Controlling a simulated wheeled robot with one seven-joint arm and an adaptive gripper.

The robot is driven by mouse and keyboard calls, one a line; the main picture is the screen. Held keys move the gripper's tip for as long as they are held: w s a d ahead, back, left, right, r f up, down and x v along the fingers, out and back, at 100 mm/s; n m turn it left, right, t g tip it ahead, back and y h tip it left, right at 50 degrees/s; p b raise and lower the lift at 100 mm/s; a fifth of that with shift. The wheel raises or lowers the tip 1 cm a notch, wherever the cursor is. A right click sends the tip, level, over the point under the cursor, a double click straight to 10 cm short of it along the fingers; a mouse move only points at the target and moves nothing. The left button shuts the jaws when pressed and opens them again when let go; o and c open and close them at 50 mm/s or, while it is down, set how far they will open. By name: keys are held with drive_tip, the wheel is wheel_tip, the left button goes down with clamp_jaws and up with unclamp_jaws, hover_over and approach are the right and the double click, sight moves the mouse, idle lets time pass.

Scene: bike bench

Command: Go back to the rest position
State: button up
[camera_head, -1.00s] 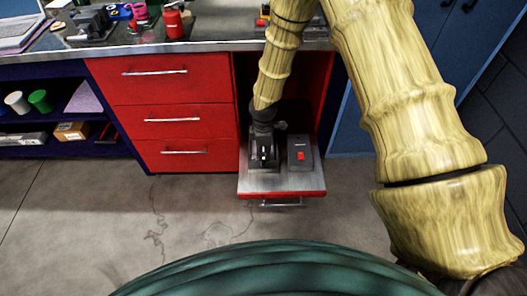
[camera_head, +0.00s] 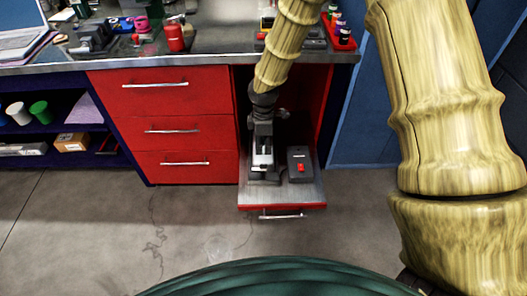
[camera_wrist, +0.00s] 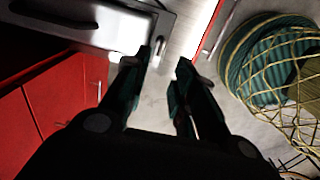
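My gripper (camera_head: 262,158) hangs at the end of my wood-patterned arm, in front of the open cabinet bay and over the metal pull-out shelf (camera_head: 285,194). In the wrist view its two dark fingers (camera_wrist: 162,68) stand apart, with only grey floor showing between them, so it is open and empty. A dark box with a red switch (camera_head: 300,165) stands on the shelf just right of my gripper. How high the fingertips are above the shelf is hard to tell.
Red drawers (camera_head: 168,132) are closed left of the bay. The bench top (camera_head: 210,58) overhangs it and carries a red can (camera_head: 174,38) and a red tray of small bottles (camera_head: 340,32). A blue cabinet (camera_head: 365,125) stands right. Floor (camera_head: 100,225) is clear in front.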

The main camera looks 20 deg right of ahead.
drive_tip(key=shift+r, duration=0.6)
drive_tip(key=shift+s, duration=0.1)
